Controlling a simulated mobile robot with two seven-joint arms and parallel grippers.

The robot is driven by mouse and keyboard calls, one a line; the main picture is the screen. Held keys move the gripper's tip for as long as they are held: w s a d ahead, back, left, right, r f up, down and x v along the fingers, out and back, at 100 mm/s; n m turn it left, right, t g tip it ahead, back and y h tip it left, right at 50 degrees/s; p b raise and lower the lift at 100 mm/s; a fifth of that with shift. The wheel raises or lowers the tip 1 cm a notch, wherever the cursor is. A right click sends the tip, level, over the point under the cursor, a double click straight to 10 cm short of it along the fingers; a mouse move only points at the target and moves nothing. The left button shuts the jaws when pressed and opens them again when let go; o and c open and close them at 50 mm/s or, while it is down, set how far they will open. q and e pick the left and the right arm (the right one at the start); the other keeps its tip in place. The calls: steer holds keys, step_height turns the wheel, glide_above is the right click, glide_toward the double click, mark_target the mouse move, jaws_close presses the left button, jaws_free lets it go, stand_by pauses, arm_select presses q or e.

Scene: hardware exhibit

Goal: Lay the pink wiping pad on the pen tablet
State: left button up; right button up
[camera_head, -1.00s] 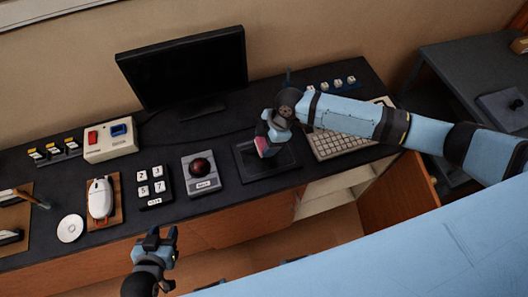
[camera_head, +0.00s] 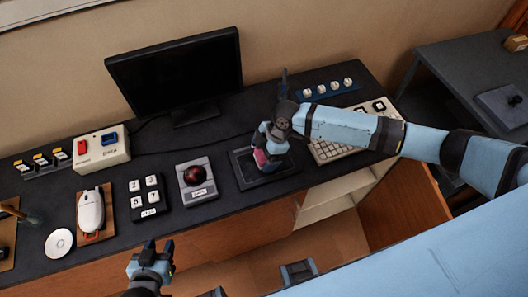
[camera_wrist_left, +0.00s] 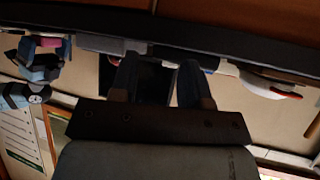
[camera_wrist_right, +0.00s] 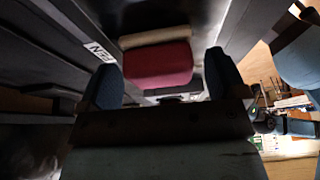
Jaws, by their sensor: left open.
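The pink wiping pad (camera_head: 262,158) is at the tips of my right gripper (camera_head: 267,150), over the dark pen tablet (camera_head: 241,166) on the desk. In the right wrist view the pad (camera_wrist_right: 158,65), pink with a beige strip, sits between the two fingers of the right gripper (camera_wrist_right: 163,72). The pad is tilted in the head view, and whether it touches the tablet I cannot tell. The gripper hides part of the tablet. My left gripper (camera_head: 152,249) is open and empty in front of the desk edge; its fingers (camera_wrist_left: 160,68) show in the left wrist view.
A trackball (camera_head: 197,177) and a number pad (camera_head: 149,197) are left of the tablet. A keyboard (camera_head: 330,152) is to its right, partly under my right arm. A monitor (camera_head: 175,70) stands behind. A mouse (camera_head: 91,211) is further left.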

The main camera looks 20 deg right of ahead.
steer(key=shift+r, duration=0.1)
steer(key=shift+d+r+p, duration=0.15)
steer(key=shift+r+p, duration=0.35)
steer(key=shift+r, duration=0.05)
steer(key=p+v, duration=0.9)
steer(key=v, duration=0.1)
steer(key=s+a+f+m+t+y, duration=0.2)
steer(key=s+a+m+t+y, duration=0.1)
steer(key=s+a+m+t, duration=0.45)
steer(key=s+d+m+t+h, duration=0.3)
steer(key=s+d+m+h, duration=0.1)
steer(key=s+d+m, duration=0.4)
steer(key=shift+s+d+f+t, duration=0.45)
steer(key=shift+s+d, duration=0.35)
steer(key=shift+s, duration=0.4)
